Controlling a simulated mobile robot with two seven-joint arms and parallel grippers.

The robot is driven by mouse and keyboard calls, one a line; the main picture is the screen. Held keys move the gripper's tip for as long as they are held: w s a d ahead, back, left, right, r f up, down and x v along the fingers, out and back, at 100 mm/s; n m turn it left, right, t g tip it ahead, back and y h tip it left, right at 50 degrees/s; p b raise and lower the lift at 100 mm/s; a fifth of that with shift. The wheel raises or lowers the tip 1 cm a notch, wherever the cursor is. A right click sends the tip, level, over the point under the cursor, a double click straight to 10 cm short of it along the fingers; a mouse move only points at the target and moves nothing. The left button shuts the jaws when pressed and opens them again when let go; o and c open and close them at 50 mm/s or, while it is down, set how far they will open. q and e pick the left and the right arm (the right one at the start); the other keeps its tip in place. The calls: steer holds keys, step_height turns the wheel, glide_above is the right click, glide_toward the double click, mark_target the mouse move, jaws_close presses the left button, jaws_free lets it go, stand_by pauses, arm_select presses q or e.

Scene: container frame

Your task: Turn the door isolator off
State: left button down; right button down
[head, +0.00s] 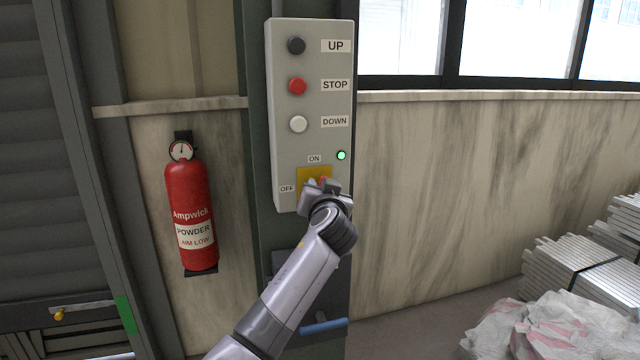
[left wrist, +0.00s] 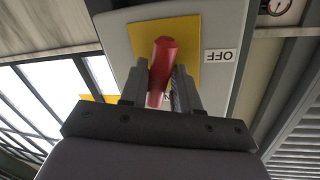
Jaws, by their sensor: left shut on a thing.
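The door isolator is a red handle (left wrist: 163,65) on a yellow plate (head: 306,173), low on the grey control box (head: 284,150). An ON label (head: 314,159) sits above the plate and an OFF label (head: 287,188) to its left; the OFF label also shows in the left wrist view (left wrist: 220,56). My left gripper (head: 322,185) is at the plate, shut on the red handle, with a finger on each side of it (left wrist: 157,88). The gripper hides most of the handle in the head view. My right gripper is not in view.
Black UP (head: 296,45), red STOP (head: 297,86) and white DOWN (head: 298,124) buttons are above. A green lamp (head: 341,155) is lit. A red fire extinguisher (head: 190,215) hangs to the left. Wrapped sacks (head: 550,328) and stacked metal bars (head: 570,265) lie at right.

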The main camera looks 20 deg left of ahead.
arm_select(q)
steer(key=m+p, duration=0.3)
steer(key=m, duration=0.1)
steer(key=shift+w+r+g, duration=0.1)
steer(key=shift+r+g, duration=0.15)
steer(key=shift+g, duration=0.15)
steer(key=m+g+y+p, duration=0.1)
steer(key=m+p, duration=0.1)
steer(key=m, duration=0.1)
steer(key=shift+d, duration=0.1)
steer(key=shift+w+f+m+p, duration=0.15)
steer(key=shift+m+p, duration=0.3)
steer(key=shift+m, duration=0.75)
steer(key=shift+d+m+g+y, duration=0.15)
steer(key=shift+m+g+y, duration=0.35)
steer(key=shift+m, duration=0.7)
steer(key=c, duration=0.9)
jaws_free()
steer(key=shift+f, duration=0.15)
